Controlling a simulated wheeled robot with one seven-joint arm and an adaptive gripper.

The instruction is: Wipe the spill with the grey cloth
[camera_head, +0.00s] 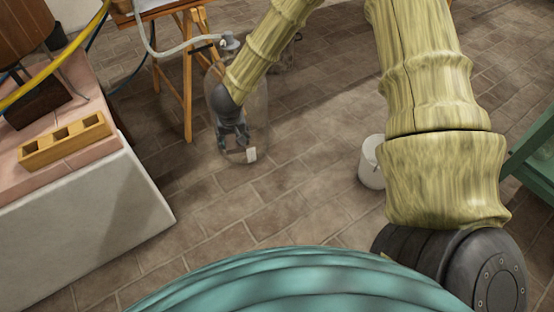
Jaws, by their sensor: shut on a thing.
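My gripper (234,138) is dark grey and small in the head view, left of the centre, pointing down towards the floor. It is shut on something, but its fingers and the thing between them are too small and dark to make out. A clear glass vessel (260,108) with a pale label overlaps it in the picture; I cannot tell whether my gripper is behind it or in front. I cannot make out the grey cloth or the spill.
A pink-topped white plinth (110,205) with a yellow three-holed block (66,142) stands at the left. A wooden trestle (187,85) stands behind. A white container (371,165) is on the brick floor, right of centre. Green wood (535,150) shows at the right. Floor between is clear.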

